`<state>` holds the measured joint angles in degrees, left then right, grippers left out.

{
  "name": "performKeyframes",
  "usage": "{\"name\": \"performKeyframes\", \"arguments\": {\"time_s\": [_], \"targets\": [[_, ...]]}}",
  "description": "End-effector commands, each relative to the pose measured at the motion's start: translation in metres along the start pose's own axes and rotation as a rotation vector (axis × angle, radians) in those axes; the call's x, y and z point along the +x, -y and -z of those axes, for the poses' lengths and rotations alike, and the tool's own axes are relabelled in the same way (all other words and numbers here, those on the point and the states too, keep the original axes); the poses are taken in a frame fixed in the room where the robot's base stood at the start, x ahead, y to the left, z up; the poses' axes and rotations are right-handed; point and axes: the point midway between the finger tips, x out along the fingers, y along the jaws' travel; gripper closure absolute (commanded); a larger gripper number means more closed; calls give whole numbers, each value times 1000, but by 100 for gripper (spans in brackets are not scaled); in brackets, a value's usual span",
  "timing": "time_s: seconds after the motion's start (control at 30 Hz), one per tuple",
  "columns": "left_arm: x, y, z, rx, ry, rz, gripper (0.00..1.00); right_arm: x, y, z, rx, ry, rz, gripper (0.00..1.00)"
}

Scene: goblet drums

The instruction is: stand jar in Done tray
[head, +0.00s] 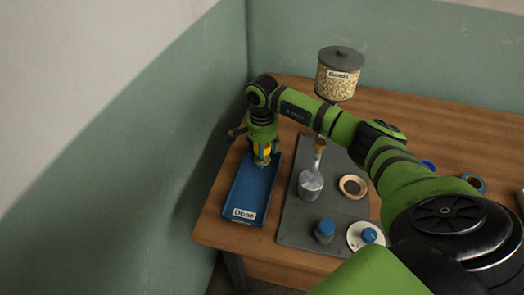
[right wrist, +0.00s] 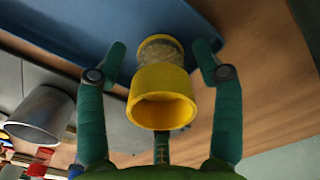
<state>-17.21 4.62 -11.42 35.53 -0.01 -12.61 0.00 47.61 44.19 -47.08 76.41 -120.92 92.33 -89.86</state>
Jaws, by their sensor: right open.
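The jar (right wrist: 160,97), a yellow drum-like piece with a wide open mouth toward the camera and a beige-grey part behind it, is between the fingers in the right wrist view. In the head view its yellow side (head: 263,150) shows at the far end of the blue Done tray (head: 240,195), partly hidden by the gripper. It appears to stand in the tray. My right gripper (right wrist: 163,62) is open, with one finger on each side of the jar and gaps visible; it also shows in the head view (head: 262,160). My left gripper is out of view.
A grey mat (head: 290,225) right of the tray holds a metal cup (head: 311,184) with a brush, a round ring (head: 353,186), a blue-capped pot (head: 325,231) and a white disc (head: 360,236). A Beads container (head: 339,75) rises behind my arm. A wall is close at left.

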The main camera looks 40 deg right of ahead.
Motion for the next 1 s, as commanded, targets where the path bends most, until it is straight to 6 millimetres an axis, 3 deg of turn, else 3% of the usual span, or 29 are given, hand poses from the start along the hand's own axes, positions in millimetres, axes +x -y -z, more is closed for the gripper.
{"name": "performKeyframes", "arguments": {"time_s": [0.5,0.7,1.0], "targets": [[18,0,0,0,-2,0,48,-101,2,1,-1,-3,4,32],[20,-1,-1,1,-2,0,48,-118,1,1,-1,-2,1,32],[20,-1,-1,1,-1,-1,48,-119,0,0,-1,-1,0,32]]}}
